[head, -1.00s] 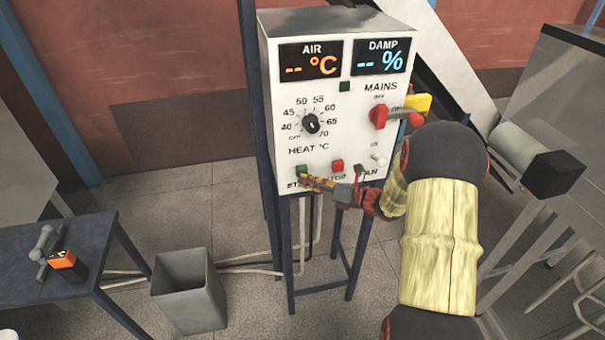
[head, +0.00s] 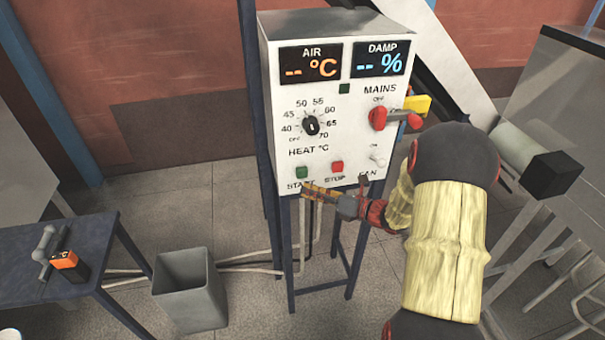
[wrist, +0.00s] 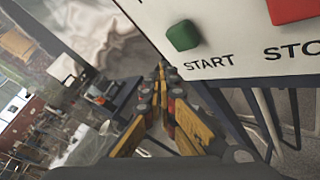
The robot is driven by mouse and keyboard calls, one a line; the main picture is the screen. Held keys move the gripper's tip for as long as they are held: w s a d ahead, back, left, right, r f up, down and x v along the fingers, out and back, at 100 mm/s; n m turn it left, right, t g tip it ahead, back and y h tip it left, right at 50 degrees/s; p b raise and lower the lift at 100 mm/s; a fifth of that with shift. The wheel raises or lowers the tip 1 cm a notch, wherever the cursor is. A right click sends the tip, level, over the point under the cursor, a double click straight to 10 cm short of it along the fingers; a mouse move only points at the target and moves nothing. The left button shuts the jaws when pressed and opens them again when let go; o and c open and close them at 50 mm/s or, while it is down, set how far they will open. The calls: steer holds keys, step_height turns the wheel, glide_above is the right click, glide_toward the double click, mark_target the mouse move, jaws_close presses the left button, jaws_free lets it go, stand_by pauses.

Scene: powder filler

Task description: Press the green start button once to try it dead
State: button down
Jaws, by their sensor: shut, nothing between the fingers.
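The green start button (head: 302,172) sits at the lower left of the white control box's front, above the word START. It also shows in the wrist view (wrist: 184,35), standing proud of the panel. My gripper (head: 305,190) is shut and empty, just below the button and in front of the box's lower edge, over part of the START label. In the wrist view my gripper's yellow fingers (wrist: 163,72) point up toward the panel, with their tips below and left of the button, apart from it. The AIR and DAMP displays (head: 311,62) show dashes.
The red STOP button (head: 337,167) is right of the green one. The heat dial (head: 311,125), red mains handle (head: 378,118) and fan switch (head: 378,157) share the panel. A grey bin (head: 190,288) and blue table (head: 60,255) stand left.

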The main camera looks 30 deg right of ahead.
steer(key=shift+s+a+p, duration=0.15)
steer(key=shift+s+a, duration=0.05)
steer(key=shift+s, duration=0.4)
steer(key=shift+s+a+p, duration=0.15)
steer(key=shift+s, duration=0.45)
